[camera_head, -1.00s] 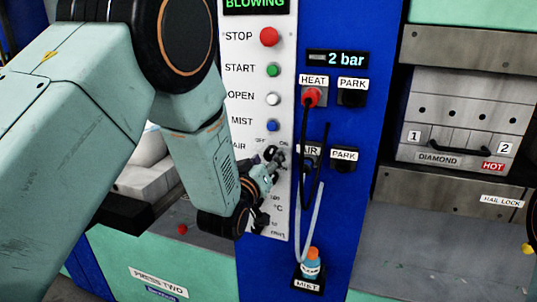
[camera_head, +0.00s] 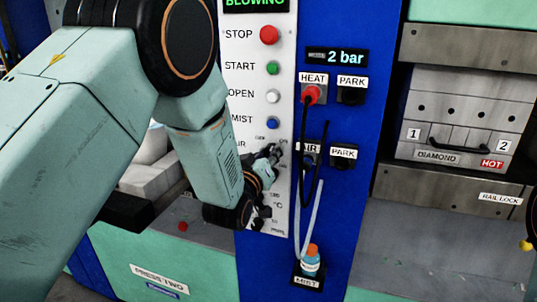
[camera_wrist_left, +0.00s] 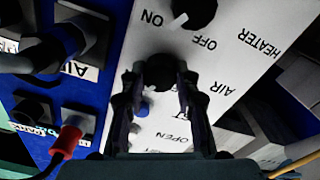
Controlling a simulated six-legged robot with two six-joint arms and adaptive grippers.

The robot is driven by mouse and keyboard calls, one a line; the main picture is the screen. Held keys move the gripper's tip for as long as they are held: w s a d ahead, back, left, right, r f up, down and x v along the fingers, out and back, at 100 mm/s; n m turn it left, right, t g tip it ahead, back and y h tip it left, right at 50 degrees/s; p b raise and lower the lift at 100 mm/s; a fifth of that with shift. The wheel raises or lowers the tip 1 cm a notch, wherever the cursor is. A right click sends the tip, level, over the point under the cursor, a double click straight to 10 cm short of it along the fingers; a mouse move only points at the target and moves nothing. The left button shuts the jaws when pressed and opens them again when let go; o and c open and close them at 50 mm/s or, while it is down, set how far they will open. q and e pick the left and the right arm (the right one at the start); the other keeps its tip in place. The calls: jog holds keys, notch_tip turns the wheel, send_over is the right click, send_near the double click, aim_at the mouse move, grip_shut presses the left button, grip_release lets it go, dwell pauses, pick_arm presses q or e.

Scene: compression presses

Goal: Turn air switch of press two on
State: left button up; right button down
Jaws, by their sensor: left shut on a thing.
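The air switch (camera_wrist_left: 165,72) is a black knob on the white panel in the left wrist view, beside the word AIR. My left gripper (camera_wrist_left: 160,85) has a finger on each side of it and is shut on it. In the head view my left gripper (camera_head: 274,154) reaches the panel (camera_head: 240,85) below the MIST button, and its fingers largely hide the knob. OFF and ON labels show just above the fingers. I cannot tell which way the knob points. The PRESS TWO sign (camera_head: 158,281) is at lower left. My right gripper is out of view.
Above the fingers are the STOP button (camera_head: 269,35) and several other buttons. The heater knob (camera_wrist_left: 195,12) is close by in the wrist view. Right of the panel, HEAT (camera_head: 312,94) and AIR plugs and hoses hang on a blue column. The pressure display (camera_head: 337,57) reads 2 bar.

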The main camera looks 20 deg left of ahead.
pick_arm(q)
grip_shut()
jog(key=shift+m+b, duration=0.6)
jog(key=shift+m, duration=0.4)
jog(key=o, duration=0.9)
grip_release()
jog(key=s, duration=1.2)
jog(key=shift+a, duration=0.2)
